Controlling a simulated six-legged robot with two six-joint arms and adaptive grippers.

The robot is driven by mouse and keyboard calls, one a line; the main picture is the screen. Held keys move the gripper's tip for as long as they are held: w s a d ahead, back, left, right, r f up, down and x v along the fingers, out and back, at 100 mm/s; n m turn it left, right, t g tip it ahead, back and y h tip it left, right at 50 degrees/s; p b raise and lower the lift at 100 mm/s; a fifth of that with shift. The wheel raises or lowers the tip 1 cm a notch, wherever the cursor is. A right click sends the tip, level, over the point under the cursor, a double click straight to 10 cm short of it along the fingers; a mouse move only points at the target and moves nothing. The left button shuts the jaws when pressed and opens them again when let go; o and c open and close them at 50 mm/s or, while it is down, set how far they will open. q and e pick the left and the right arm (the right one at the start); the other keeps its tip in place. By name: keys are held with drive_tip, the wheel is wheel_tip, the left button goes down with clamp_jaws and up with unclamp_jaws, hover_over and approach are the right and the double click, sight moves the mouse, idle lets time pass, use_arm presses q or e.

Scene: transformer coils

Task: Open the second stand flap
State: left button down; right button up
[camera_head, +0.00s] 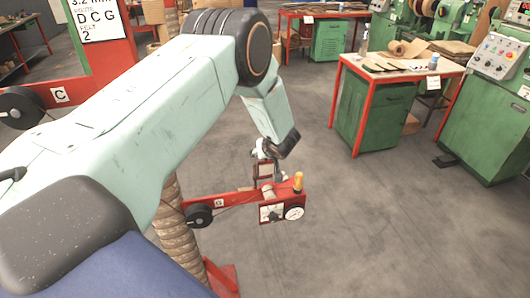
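A red stand arm (235,195) reaches out low in the middle, with a black wheel (199,216) at its left. At its right end are a panel with a round white dial (294,213) and an orange knob or lamp (298,181). The gripper is small and partly hidden by my wrist, so contact and finger opening are unclear. My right gripper is out of view.
Another red arm with a black wheel (20,107) and a sign (97,18) stand at the left. A ribbed tan column (172,236) is behind my arm. A green workbench (372,112) and green machines (497,110) stand right. The grey floor at lower right is clear.

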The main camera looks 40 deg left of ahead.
use_arm(q)
drive_tip(key=shift+w+r, duration=0.2)
drive_tip(key=shift+r, duration=0.05)
drive_tip(key=c, duration=1)
unclamp_jaws()
drive_tip(key=o, duration=0.6)
drive_tip(key=shift+s+d+r, duration=0.15)
drive_tip(key=shift+s+d, duration=0.05)
drive_tip(key=shift+s, duration=0.15)
drive_tip(key=shift+o, duration=0.2)
drive_tip(key=shift+w+a+f, duration=0.15)
drive_tip(key=shift+f, duration=0.15)
drive_tip(key=v, duration=1.2)
drive_tip(key=shift+f, duration=0.1)
drive_tip(key=x, duration=1.1)
drive_tip(key=shift+w+a+f, duration=0.15)
drive_tip(key=shift+a+f, duration=0.1)
